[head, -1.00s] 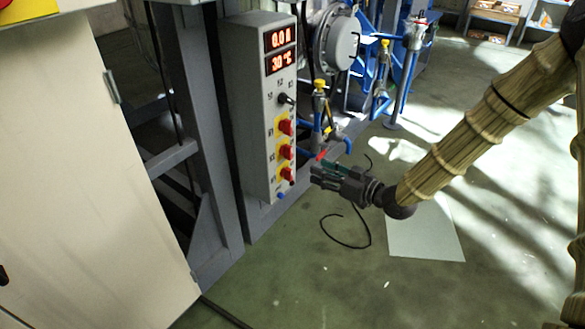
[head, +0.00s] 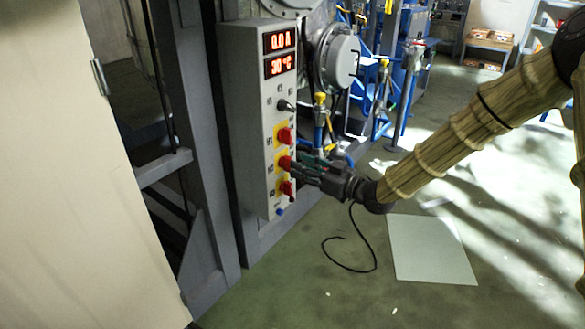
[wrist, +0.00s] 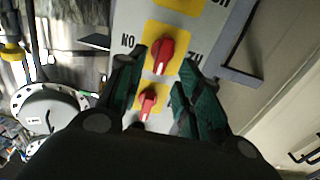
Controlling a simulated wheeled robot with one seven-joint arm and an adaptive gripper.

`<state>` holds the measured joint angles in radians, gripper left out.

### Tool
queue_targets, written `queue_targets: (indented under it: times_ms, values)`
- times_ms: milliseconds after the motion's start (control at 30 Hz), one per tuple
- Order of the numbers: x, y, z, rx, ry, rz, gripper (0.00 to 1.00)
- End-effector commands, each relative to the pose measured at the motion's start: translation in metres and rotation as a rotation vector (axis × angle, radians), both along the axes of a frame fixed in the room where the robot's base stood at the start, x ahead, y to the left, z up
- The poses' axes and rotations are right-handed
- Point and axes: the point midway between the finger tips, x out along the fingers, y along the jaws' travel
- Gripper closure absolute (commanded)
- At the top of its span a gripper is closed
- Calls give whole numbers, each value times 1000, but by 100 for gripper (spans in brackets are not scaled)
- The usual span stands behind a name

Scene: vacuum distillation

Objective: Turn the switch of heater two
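The grey control box (head: 252,120) carries a column of three red switches on yellow plates: top (head: 285,136), middle (head: 285,163) and bottom (head: 287,188). Their labels are too small to read in the head view. My gripper (head: 298,167) is in front of the box, level with the middle switch. In the wrist view, the open fingers (wrist: 163,62) lie either side of one red switch (wrist: 165,56), with gaps visible. A second red switch (wrist: 148,104) shows between the fingers, lower in the picture. Whether the fingertips reach the switch's depth is unclear.
Two red displays (head: 280,53) read 0.0 A and 30 °C. A black knob (head: 286,105) sits above the switches, and a blue button (head: 279,211) below. Valves and pipes (head: 320,115) stand right of the box; a grey frame (head: 185,140) stands left. Floor at lower right is mostly clear.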

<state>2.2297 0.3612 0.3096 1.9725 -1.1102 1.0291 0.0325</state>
Motion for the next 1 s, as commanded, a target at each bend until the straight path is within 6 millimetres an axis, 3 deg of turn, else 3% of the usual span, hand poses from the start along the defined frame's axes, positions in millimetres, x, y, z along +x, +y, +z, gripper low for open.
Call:
queue_targets:
  times_ms: [300, 667, 700, 900, 1000]
  values:
    - [20, 28, -1, -1, -1, 1, 65]
    - [23, 31, 0, 0, 0, 0, 65]
    - [23, 31, 0, 0, 0, 0, 67]
    - [23, 31, 0, 0, 0, 0, 100]
    - [23, 31, 0, 0, 0, 0, 100]
